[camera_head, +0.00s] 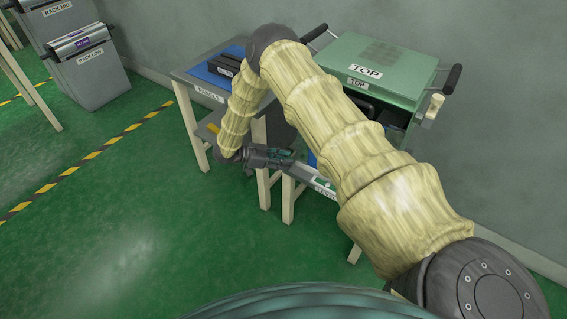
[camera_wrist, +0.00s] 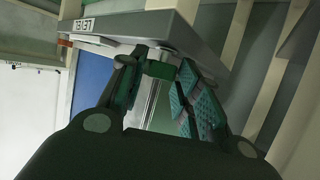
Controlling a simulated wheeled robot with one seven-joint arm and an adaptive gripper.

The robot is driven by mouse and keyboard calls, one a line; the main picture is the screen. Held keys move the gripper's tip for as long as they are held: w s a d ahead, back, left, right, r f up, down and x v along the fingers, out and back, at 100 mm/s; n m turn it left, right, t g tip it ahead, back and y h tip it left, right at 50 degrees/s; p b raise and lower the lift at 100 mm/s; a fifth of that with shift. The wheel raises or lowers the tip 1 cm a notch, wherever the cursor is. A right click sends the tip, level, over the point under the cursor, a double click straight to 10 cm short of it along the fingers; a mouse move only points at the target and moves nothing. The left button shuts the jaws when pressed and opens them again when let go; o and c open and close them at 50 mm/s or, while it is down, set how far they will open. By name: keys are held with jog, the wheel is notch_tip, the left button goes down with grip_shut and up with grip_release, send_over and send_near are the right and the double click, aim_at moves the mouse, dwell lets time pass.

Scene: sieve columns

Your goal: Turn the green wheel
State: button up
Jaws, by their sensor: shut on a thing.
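My gripper (camera_head: 290,160) is low in front of the bench, below the worktop, beside a light rail with a label. In the wrist view my gripper (camera_wrist: 158,82) has its two fingers with teal pads on either side of a small green part (camera_wrist: 160,70), and it is shut on it. This green part looks like the green wheel, at the underside of a grey edge with a label. Only a small piece of it shows; the fingers hide its sides. In the head view my arm and gripper hide the wheel.
A green box marked TOP (camera_head: 380,66) with dark handles stands on the right behind my arm. A side table (camera_head: 205,92) holds a blue mat and a black case. Wooden legs stand close around my gripper. Grey rack bins (camera_head: 95,80) stand at the left; the green floor in front is clear.

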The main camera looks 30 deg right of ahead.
jog(key=shift+w+m+g, duration=0.15)
jog(key=shift+m+g, duration=0.35)
jog(key=shift+m, duration=0.1)
jog(key=o, duration=1)
jog(key=shift+o, duration=0.2)
jog(key=v, duration=1.2)
jog(key=shift+w, duration=0.15)
jog(key=shift+d+r+b, duration=0.1)
jog(key=shift+b, duration=0.2)
